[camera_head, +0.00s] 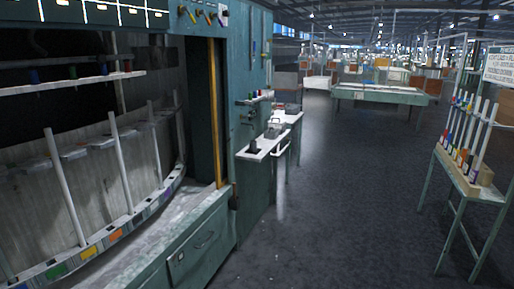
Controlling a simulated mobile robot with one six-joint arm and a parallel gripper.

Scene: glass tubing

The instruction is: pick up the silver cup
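I see no object that I can clearly make out as a silver cup. On a narrow white shelf (262,154) beside the green machine there are small grey and dark items. One is a grey metallic-looking item (273,129), and a small dark item (254,147) stands nearer. They are too small to identify. My gripper is not in view.
A large green machine (205,240) with upright white tubes (66,187) fills the left. A stand (456,173) with several colour-marked tubes is at the right. A green table (380,95) is farther back. The dark floor (340,200) between is clear.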

